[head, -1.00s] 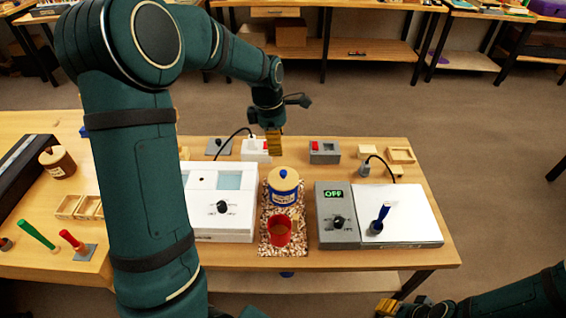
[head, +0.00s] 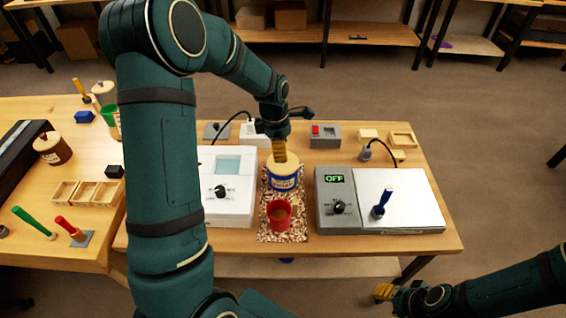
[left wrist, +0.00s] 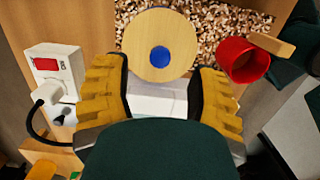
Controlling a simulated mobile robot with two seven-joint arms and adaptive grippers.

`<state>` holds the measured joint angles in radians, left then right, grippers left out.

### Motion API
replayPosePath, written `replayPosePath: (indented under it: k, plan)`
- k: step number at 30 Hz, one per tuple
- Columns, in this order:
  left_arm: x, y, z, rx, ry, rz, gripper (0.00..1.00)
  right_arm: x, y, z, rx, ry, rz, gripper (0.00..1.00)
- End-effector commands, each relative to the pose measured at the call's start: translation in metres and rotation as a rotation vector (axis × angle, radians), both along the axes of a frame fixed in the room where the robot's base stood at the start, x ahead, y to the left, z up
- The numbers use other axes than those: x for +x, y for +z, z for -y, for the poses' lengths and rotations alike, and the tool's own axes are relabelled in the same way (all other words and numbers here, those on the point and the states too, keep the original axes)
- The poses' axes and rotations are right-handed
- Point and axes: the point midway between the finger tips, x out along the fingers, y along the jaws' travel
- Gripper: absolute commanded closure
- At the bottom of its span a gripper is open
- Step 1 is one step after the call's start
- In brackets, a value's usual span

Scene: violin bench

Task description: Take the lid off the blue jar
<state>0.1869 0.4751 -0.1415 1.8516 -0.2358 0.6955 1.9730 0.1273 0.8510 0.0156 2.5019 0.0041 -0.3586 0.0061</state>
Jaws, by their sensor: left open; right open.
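The blue jar (head: 283,181) stands on a speckled mat (head: 270,228) on the bench. It has a white label band and its round wooden lid (left wrist: 148,38) is on, with a blue knob (left wrist: 159,57) in the middle. My right gripper (head: 383,293) is at the lower right, off the bench, open and empty.
A red cup (head: 279,215) stands on the mat in front of the jar. A white device (head: 228,205) is left of the mat and a grey hotplate (head: 342,225) reading OFF is right. A white box with a red switch (left wrist: 50,72) also stands near.

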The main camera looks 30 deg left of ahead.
Motion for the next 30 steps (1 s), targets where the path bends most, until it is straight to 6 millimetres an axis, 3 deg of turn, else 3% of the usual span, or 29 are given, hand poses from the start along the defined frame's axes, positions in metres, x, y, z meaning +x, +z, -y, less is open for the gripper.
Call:
replayPosePath:
  k: [7, 15, 20, 21, 30]
  plan:
    - [0.002, -0.036, 0.004, 0.0, 0.0, -0.002, 0.42, -0.002, -0.007, 0.0, 0.001, 0.004, -0.005, 0.53]
    - [0.003, -0.039, 0.005, 0.0, 0.0, 0.0, 0.39, -0.002, -0.007, 0.0, 0.002, 0.004, -0.006, 0.53]
    - [0.003, -0.039, 0.005, 0.0, 0.0, 0.0, 0.96, -0.002, -0.007, 0.0, 0.002, 0.004, -0.006, 0.53]
    - [0.003, -0.039, 0.005, 0.0, 0.0, 0.0, 1.0, -0.002, -0.007, 0.0, 0.002, 0.004, -0.006, 0.53]
    - [0.002, -0.039, 0.005, 0.0, 0.0, 0.0, 1.0, -0.002, -0.007, 0.0, 0.001, 0.004, -0.005, 0.53]
